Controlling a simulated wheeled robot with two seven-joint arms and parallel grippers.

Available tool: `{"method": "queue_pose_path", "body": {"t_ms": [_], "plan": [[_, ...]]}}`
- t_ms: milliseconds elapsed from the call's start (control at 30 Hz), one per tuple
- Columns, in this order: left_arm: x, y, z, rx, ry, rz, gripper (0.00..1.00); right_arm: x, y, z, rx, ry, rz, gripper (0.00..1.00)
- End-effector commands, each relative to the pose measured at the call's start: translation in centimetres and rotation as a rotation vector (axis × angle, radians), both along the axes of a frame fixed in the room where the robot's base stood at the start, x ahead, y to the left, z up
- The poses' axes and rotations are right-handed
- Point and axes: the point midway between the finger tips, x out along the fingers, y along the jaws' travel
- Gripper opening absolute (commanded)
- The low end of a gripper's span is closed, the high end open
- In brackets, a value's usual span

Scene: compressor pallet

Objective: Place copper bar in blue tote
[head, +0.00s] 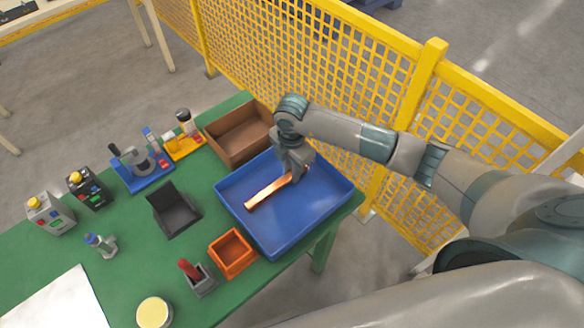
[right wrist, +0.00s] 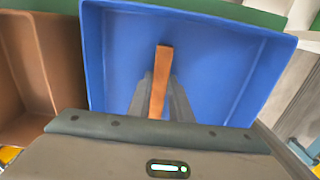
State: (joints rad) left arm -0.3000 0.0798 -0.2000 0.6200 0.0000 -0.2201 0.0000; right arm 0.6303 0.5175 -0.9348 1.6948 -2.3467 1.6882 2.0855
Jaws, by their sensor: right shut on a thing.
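The copper bar (head: 268,191) is a flat orange-brown strip, held at one end by my right gripper (head: 292,173). The gripper is shut on the bar. The bar is over the inside of the blue tote (head: 282,247); I cannot tell whether it touches the floor of the tote. In the right wrist view, the bar (right wrist: 160,80) runs out from between the fingers (right wrist: 158,95), with the blue tote (right wrist: 225,65) around it. My left gripper is not in view.
The tote stands at the right end of the green table (head: 135,215). A brown box (head: 238,134) is behind it, and a small orange bin (head: 232,253) is to its left. A black holder (head: 173,211) and several devices stand further left. A yellow mesh fence (head: 330,60) runs behind the table.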

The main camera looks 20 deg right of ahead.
Motion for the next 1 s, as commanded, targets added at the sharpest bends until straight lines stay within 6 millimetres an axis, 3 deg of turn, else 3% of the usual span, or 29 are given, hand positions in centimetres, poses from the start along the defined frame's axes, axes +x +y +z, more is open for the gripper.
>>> {"method": "queue_pose_path", "body": {"t_ms": [367,400,467,1000], "plan": [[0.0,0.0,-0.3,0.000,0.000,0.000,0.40,0.0,0.0,-0.4,0.000,-0.001,0.000,0.00],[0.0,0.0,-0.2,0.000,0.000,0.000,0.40,0.0,0.0,-0.3,0.000,0.000,0.000,0.26],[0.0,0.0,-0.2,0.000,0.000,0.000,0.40,0.0,0.0,-0.3,0.000,0.000,0.000,0.37],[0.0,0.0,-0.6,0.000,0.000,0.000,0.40,0.1,0.0,0.8,0.001,-0.002,0.001,0.37]]}}
